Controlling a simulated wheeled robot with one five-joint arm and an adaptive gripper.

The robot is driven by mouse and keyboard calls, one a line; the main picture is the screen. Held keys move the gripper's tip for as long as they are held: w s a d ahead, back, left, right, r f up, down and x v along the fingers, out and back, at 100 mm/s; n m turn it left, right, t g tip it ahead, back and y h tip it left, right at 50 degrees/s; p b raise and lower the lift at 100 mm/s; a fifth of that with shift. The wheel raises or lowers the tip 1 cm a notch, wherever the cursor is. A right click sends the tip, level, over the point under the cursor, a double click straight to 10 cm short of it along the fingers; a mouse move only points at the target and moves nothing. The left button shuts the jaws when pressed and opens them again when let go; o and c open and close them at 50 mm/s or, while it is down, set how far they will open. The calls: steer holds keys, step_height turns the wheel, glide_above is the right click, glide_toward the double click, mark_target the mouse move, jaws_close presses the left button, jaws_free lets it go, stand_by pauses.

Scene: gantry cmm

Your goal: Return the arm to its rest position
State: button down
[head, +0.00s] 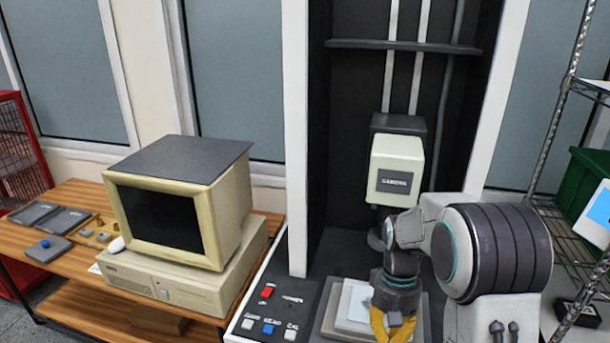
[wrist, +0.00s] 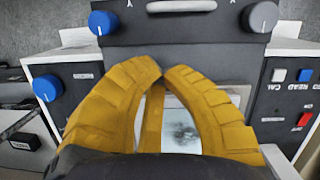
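My arm reaches in from the right in the head view, bent downward at the wrist. My gripper (head: 392,326) has yellow fingers and hangs over the machine's bed, at the lower edge of the picture. In the wrist view my gripper (wrist: 162,70) has its fingertips curved together, with nothing seen held between them. A pale plate (head: 356,302) lies on the bed beside the gripper, partly hidden by it. A light plate with a dark smudge (wrist: 181,130) shows through the gap below the fingertips in the wrist view.
The measuring head (head: 397,168) hangs above and behind my arm. A button panel (head: 259,308) lies left of the bed. A computer monitor (head: 180,205) stands on a wooden bench. A wire shelf with a green bin (head: 588,190) stands close on the right. Blue knobs (wrist: 102,22) show in the wrist view.

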steer(key=s, duration=0.6)
steer(key=shift+s+a+f, duration=0.25)
steer(key=shift+s+f, duration=0.05)
steer(key=shift+f, duration=0.1)
steer(key=s+a+r+n+t+b, duration=0.1)
steer(key=s+a+r+t+b, duration=0.1)
steer(key=s+r+t, duration=0.5)
steer(key=shift+s+r+b, duration=0.35)
steer(key=shift+s+r, duration=1.4)
steer(key=shift+r, duration=0.2)
